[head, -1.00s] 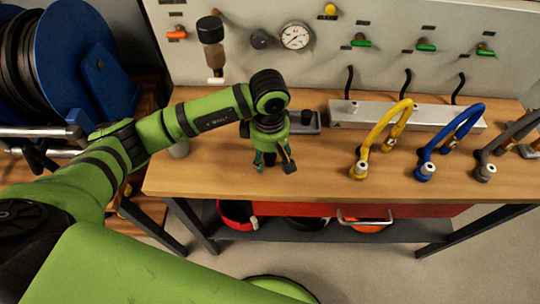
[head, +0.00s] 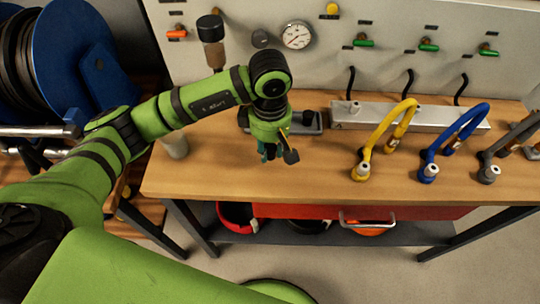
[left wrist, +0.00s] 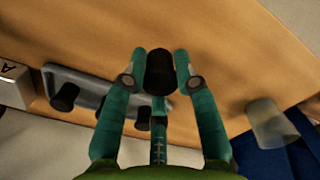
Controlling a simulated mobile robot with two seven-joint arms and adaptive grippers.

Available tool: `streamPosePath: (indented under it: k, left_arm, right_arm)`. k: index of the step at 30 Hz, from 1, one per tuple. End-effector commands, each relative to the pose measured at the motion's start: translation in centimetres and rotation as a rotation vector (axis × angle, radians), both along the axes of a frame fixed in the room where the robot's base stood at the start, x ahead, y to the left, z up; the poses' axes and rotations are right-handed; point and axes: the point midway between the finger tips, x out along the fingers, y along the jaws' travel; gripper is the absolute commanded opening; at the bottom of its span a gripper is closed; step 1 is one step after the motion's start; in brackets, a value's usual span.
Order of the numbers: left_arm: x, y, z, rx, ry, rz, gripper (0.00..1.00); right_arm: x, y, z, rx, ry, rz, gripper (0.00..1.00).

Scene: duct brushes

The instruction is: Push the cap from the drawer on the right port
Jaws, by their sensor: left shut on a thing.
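My left gripper (head: 270,154) is above the wooden bench, just in front of the small grey tray. The head view hides most of this cap behind the fingers. The grey tray (head: 312,129) holds other black caps, one of which (left wrist: 64,96) shows in the left wrist view. The red drawer (head: 300,211) under the bench looks shut. A silver manifold (head: 440,119) lies at the back right; I cannot tell which of its fittings is the right port. My right gripper is not in view.
Yellow (head: 378,132), blue (head: 452,136) and grey hoses (head: 515,140) arch over the bench's right side. A grey cup (head: 174,146) stands at the left edge. A gauge panel (head: 390,18) rises behind. The bench front between is clear.

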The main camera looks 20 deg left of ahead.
Motion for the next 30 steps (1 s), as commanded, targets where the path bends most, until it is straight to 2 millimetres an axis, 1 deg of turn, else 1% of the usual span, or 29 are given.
streamPosePath:
  k: [1,9,12,15,21,30]
  left_arm:
    - [-0.2,-0.6,0.6,-0.002,-0.007,-0.006,0.07]
    - [-3.6,-5.8,4.2,-0.002,-0.007,-0.008,0.07]
    - [-4.6,-7.3,5.6,-0.001,-0.007,-0.008,0.07]
    - [-5.4,-8.5,6.4,0.0,-0.005,-0.005,0.07]
    - [-6.2,-9.7,7.3,0.0,-0.002,-0.001,0.07]
    - [-6.4,-9.8,7.4,0.001,0.0,0.0,0.07]
  right_arm:
    - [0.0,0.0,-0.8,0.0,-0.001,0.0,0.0]
    - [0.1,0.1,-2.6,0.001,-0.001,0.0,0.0]
    - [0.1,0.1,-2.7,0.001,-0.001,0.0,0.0]
    - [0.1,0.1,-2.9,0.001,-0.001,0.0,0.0]
    - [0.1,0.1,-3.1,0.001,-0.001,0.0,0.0]
    - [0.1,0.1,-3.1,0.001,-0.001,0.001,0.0]
